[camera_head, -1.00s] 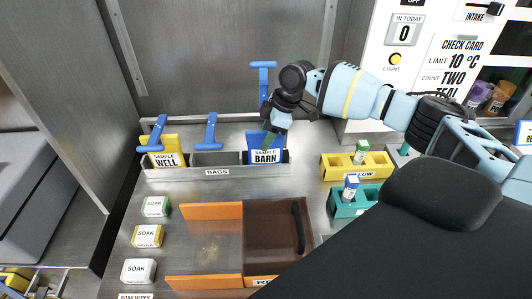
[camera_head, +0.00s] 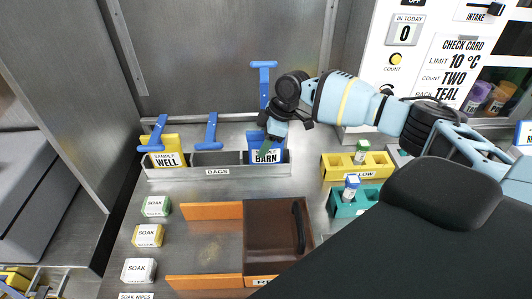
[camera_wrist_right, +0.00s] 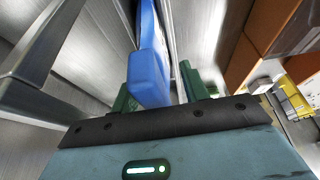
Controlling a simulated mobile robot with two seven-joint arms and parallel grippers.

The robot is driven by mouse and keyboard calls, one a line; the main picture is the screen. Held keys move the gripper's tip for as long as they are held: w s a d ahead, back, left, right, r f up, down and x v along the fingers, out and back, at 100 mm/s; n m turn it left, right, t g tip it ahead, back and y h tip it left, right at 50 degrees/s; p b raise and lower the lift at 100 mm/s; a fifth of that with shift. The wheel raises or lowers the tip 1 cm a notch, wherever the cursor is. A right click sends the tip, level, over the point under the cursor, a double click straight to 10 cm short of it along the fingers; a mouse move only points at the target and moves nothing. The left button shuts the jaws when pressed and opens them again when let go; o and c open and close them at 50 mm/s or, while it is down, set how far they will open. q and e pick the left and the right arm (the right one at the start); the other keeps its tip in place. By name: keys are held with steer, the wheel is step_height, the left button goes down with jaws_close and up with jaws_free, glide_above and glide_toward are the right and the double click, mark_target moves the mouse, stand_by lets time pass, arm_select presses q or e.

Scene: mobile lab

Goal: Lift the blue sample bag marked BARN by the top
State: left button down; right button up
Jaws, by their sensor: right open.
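The blue sample bag marked BARN (camera_head: 266,156) stands in the right end of the grey BAGS rack (camera_head: 217,172), label facing front. A blue T-shaped handle (camera_head: 263,75) stands upright behind it. My right gripper (camera_head: 266,142) points down at the bag's top and hides part of it. In the right wrist view, a solid blue piece lies between the two green fingers of my right gripper (camera_wrist_right: 158,88). The fingers are apart, with a gap visible on the right side. I cannot tell whether that piece is the bag's top or the handle. My left gripper is not in view.
A yellow WELL bag (camera_head: 165,148) stands at the rack's left end; blue T-handles tilt there and at the middle slot. Yellow (camera_head: 345,172) and teal (camera_head: 345,203) vial racks stand to the right. A brown lidded box (camera_head: 272,235) and SOAK packets (camera_head: 148,236) lie in front.

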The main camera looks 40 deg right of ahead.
steer(key=shift+c, duration=0.5)
jaws_close()
steer(key=shift+r, duration=0.1)
step_height(320, 180, up, 18)
steer(key=shift+r, duration=0.15)
stand_by(0.6)
